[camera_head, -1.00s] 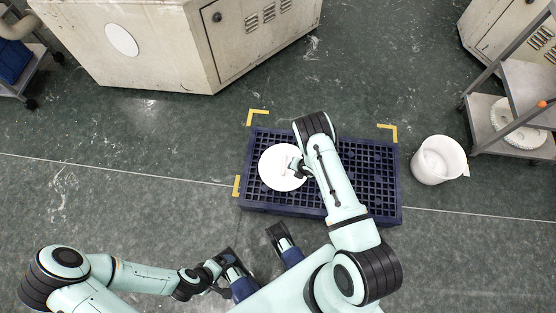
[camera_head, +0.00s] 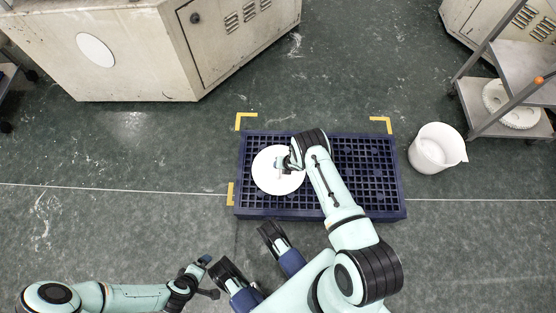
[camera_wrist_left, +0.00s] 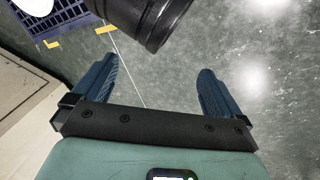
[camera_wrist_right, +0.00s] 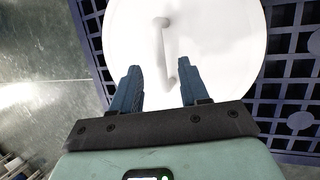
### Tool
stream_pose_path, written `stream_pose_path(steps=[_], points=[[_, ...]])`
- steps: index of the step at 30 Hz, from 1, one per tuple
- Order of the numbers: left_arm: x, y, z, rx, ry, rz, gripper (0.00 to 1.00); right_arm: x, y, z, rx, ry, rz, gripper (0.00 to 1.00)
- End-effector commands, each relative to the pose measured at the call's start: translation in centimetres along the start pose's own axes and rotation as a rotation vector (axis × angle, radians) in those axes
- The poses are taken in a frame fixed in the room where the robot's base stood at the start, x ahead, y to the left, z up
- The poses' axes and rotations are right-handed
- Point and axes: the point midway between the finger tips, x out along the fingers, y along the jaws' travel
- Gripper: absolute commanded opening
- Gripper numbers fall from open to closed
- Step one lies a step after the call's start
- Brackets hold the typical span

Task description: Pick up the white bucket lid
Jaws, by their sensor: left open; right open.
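The white bucket lid (camera_head: 270,177) is a round disc lying on the left part of a dark blue pallet (camera_head: 370,213). In the right wrist view the lid (camera_wrist_right: 215,30) fills the top middle, with a raised white handle (camera_wrist_right: 163,50) on it. My right gripper (camera_wrist_right: 160,80) is open, with its fingertips over the lid's near part and the handle between and beyond them. Contact cannot be told. In the head view my right gripper (camera_head: 284,165) is partly hidden by its wrist. My left gripper (camera_wrist_left: 157,80) is open and empty, away from the lid, above the floor.
A white bucket (camera_head: 432,150) stands on the floor right of the pallet. A metal shelf cart (camera_head: 480,115) with a white gear-like ring (camera_head: 512,105) stands at the right. A large cabinet (camera_head: 140,70) stands at the back left. Yellow corner marks (camera_head: 380,120) surround the pallet.

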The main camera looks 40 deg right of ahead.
Motion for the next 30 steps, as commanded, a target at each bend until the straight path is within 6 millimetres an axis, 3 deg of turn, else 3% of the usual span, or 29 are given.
stream_pose_path(steps=[5,14,18,30], points=[[1.9,-0.8,-1.7,-0.007,0.049,-0.008,1.0,2.5,-0.2,-0.1,0.001,0.002,-0.001,0.45],[1.9,-0.9,-2.1,-0.008,0.061,-0.01,1.0,2.6,-0.1,0.0,0.0,0.0,0.0,0.45],[1.9,-0.9,-2.1,-0.008,0.06,-0.01,1.0,2.6,-0.1,0.0,0.0,0.0,0.0,0.02],[1.9,-0.8,-2.0,-0.007,0.058,-0.009,1.0,2.5,0.0,0.1,0.0,0.0,0.0,0.0]])
